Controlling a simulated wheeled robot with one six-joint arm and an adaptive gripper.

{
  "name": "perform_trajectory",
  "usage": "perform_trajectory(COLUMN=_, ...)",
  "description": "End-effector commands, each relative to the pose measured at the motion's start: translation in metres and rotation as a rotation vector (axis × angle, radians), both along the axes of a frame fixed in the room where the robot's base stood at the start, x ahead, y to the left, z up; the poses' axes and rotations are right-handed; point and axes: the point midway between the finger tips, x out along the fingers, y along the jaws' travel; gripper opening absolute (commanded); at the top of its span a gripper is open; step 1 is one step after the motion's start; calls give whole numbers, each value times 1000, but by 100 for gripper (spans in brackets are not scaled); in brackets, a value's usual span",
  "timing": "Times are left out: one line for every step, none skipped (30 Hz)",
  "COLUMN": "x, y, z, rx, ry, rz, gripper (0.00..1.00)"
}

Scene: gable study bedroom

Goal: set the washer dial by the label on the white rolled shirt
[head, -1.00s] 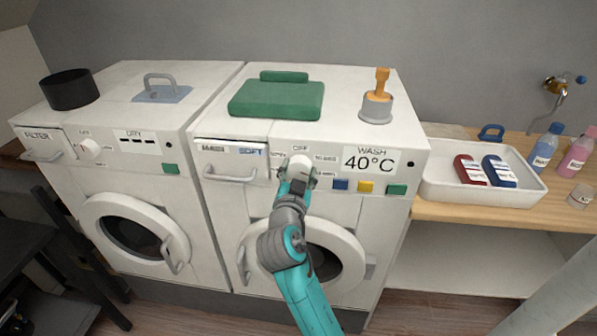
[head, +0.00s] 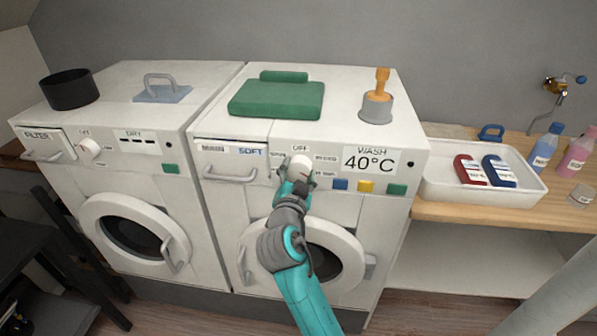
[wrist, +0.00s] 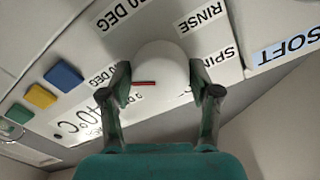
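The washer (head: 340,212) is the right-hand machine, and its display (head: 369,160) reads WASH 40°C. Its white round dial (head: 300,166) is on the front panel below an OFF label. My gripper (head: 298,178) is at the dial. In the wrist view my gripper (wrist: 160,85) has one finger on each side of the dial (wrist: 163,62), close against it, and looks shut on it. A red pointer mark (wrist: 143,83) on the dial points left in that view, toward a partly hidden DEG label. RINSE and SPIN labels lie to the right. No white rolled shirt is in view.
A drawer marked SOFT (head: 230,174) is left of the dial; blue, yellow and green buttons (head: 365,186) are to its right. A folded green cloth (head: 277,100) lies on top. A dryer (head: 110,195) stands left. A white tray (head: 480,196) is on the right counter.

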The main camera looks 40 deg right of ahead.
Motion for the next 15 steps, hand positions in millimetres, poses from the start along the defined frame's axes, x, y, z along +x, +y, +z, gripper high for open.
perform_trajectory(x=0, y=0, z=0, rx=-1, ry=1, rz=0, gripper=79)
perform_trajectory(x=0, y=0, z=0, rx=-1, ry=1, rz=0, gripper=85)
perform_trajectory(x=0, y=0, z=0, rx=-1, ry=1, rz=0, gripper=85)
perform_trajectory(x=0, y=0, z=0, rx=-1, ry=1, rz=0, gripper=85)
perform_trajectory(x=0, y=0, z=0, rx=-1, ry=1, rz=0, gripper=85)
perform_trajectory(x=0, y=0, z=0, rx=-1, ry=-1, rz=-1, gripper=85)
perform_trajectory(x=0, y=0, z=0, rx=-2, ry=0, rz=0, gripper=85)
perform_trajectory(x=0, y=0, z=0, rx=-1, ry=-1, rz=0, gripper=85)
perform_trajectory(x=0, y=0, z=0, rx=-1, ry=-1, rz=0, gripper=85)
perform_trajectory(x=0, y=0, z=1, rx=-1, ry=-1, rz=0, gripper=85)
perform_trajectory(x=0, y=0, z=0, rx=-1, ry=-1, rz=0, gripper=85)
perform_trajectory(x=-1, y=1, z=1, rx=-1, ry=-1, rz=0, gripper=85)
perform_trajectory(x=-1, y=2, z=0, rx=-1, ry=-1, rz=0, gripper=85)
perform_trajectory(x=-2, y=4, z=0, rx=-1, ry=-1, rz=2, gripper=85)
perform_trajectory(x=-4, y=6, z=1, rx=-1, ry=-1, rz=2, gripper=85)
